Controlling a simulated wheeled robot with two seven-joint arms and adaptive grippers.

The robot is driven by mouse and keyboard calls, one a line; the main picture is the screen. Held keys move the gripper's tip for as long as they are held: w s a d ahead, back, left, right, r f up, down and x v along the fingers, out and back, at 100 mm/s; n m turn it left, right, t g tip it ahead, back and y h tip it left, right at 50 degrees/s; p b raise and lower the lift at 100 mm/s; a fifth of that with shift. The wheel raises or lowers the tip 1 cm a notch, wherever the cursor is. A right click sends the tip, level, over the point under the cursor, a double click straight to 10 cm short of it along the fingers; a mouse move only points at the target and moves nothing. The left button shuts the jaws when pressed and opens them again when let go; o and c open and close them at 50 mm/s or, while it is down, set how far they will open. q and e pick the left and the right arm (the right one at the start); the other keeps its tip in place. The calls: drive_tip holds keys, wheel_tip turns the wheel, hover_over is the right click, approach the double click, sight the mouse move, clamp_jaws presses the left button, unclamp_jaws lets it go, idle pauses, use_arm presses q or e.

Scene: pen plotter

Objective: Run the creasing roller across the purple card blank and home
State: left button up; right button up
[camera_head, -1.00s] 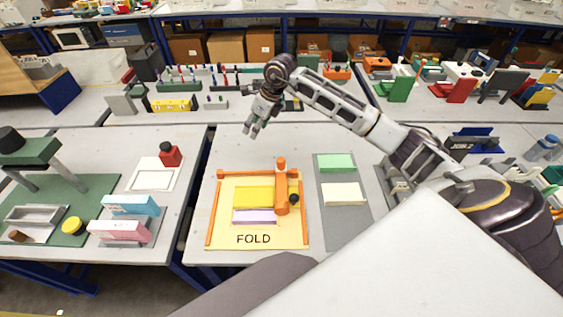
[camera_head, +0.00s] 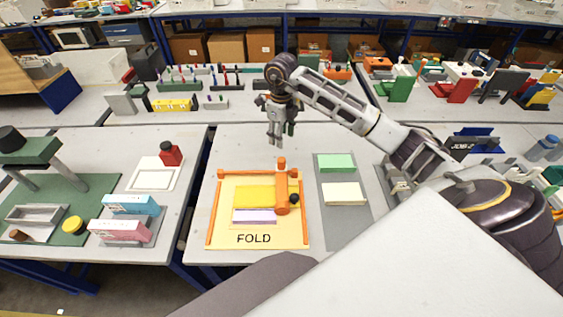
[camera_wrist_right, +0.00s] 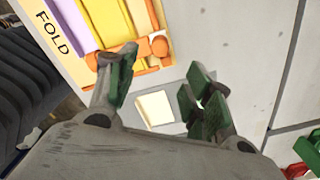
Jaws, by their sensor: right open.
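The orange creasing roller (camera_head: 282,188) stands at the right end of the yellow FOLD board (camera_head: 228,225), with a black knob (camera_head: 294,199) on its right side. The purple card blank (camera_head: 254,216) lies flat on the board, left of the roller and in front of a yellow piece (camera_head: 253,197). My right gripper (camera_head: 275,143) is open and empty, pointing down behind the board, apart from the roller. In the right wrist view the open fingers (camera_wrist_right: 155,90) show, with the roller (camera_wrist_right: 120,55) and purple card (camera_wrist_right: 68,25) beyond them. My left gripper is not in view.
A grey mat (camera_head: 344,228) with green (camera_head: 336,162) and cream (camera_head: 344,193) cards lies right of the board. The table between gripper and board is clear.

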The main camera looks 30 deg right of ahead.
sight(282, 159)
drive_tip(key=shift+f, duration=0.1)
drive_tip(key=shift+f+p, duration=0.85)
drive_tip(key=shift+f, duration=5.95)
clamp_jaws()
